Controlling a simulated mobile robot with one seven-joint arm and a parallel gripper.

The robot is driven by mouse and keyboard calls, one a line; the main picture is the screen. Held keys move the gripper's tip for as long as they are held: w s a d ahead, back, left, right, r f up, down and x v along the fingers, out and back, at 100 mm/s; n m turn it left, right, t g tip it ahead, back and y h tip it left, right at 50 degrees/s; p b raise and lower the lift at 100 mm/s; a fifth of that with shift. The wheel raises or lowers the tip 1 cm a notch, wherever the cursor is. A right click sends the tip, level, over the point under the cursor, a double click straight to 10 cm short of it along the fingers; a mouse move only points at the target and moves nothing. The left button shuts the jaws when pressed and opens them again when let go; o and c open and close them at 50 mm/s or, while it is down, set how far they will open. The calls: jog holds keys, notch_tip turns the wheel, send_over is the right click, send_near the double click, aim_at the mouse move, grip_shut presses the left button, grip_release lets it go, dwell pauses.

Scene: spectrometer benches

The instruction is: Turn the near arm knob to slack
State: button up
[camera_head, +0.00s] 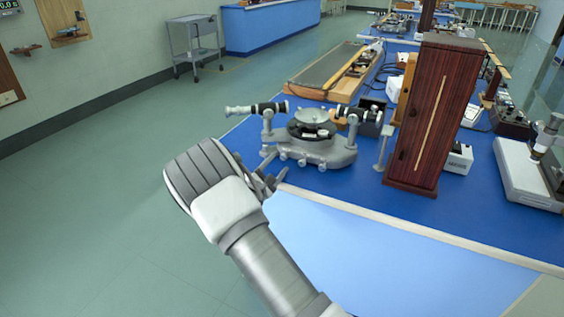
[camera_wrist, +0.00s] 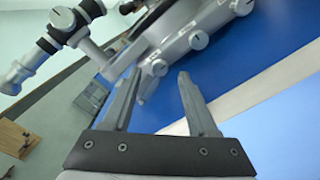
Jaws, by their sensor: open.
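A grey spectrometer (camera_head: 322,150) with a round central table and two telescope tubes stands on the blue bench near its left corner. Its base carries several small round knobs along the near side, and they show large in the wrist view, one knob (camera_wrist: 160,68) just beyond my fingertips and another (camera_wrist: 198,40) farther up right. Which one is the near arm knob I cannot tell. My gripper (camera_head: 272,182) is at the bench's left edge, just in front of the spectrometer base. In the wrist view my gripper (camera_wrist: 158,78) is open, with nothing between its fingers.
A tall dark wooden case (camera_head: 432,115) stands right of the spectrometer, with a small stand (camera_head: 384,148) beside it. A long wooden apparatus (camera_head: 335,70) lies behind. The pale front panel (camera_head: 385,250) of the bench top is clear.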

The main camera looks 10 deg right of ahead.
aim_at(284, 158)
jog(key=shift+x, duration=1.85)
grip_shut()
